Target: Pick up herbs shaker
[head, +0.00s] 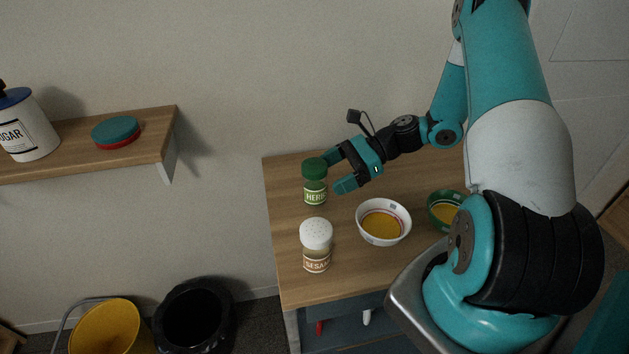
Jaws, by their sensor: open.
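The herbs shaker (315,186) stands upright on the wooden countertop, near its back left part. It has a dark green lid and a green label with a partly readable "HERBS". My gripper (336,174) is open and comes from the right, pointing left. One finger is close by the shaker's lid, and the other is lower and to the right. The shaker does not look gripped; whether the far finger touches it cannot be told.
A sesame shaker (317,246) with a white lid stands in front of the herbs shaker. A white bowl (383,222) and a green bowl (440,210) stand to the right. A wall shelf (150,145) is at the left. Bins stand on the floor below.

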